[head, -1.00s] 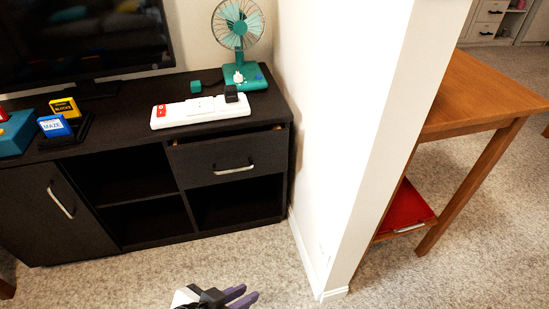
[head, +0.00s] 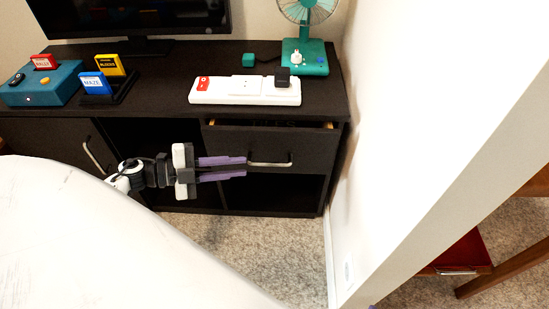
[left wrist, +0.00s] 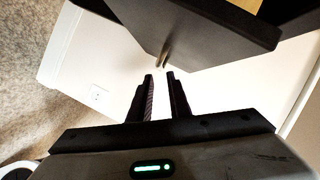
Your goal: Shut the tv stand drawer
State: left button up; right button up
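The black tv stand (head: 165,98) stands against the wall. Its drawer (head: 228,142), upper right, is partly open, with a narrow gap showing above the front. The drawer has a bar handle (head: 270,164). My left gripper (head: 245,167) is in front of the drawer, its purple fingers parted and empty, pointing right towards the handle. In the left wrist view, the two fingers (left wrist: 160,76) show a gap with nothing between them. The dark drawer front (left wrist: 190,30) and its handle (left wrist: 165,52) are just beyond the fingertips. I cannot tell whether they touch.
A white wall (head: 430,130) stands close to the stand's right side. A white power strip (head: 245,92), a teal fan (head: 305,58), a teal box (head: 42,83) and a television (head: 140,15) are on top. A cabinet door (head: 50,135) is at left. Carpet (head: 270,245) lies in front.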

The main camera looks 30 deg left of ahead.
aim_at(264, 165)
pick_arm(q)
jog(key=b+x, duration=0.2)
jog(key=x, duration=0.7)
jog(key=shift+w+d+f, duration=0.1)
jog(key=shift+w+d, duration=0.15)
jog(key=shift+d, duration=0.05)
pick_arm(e)
jog(key=shift+a+f+n+g, duration=0.4)
jog(key=shift+a+f+g, duration=0.2)
jog(key=shift+a+f, duration=0.15)
pick_arm(q)
grip_shut()
pick_arm(e)
jog(key=shift+d, duration=0.1)
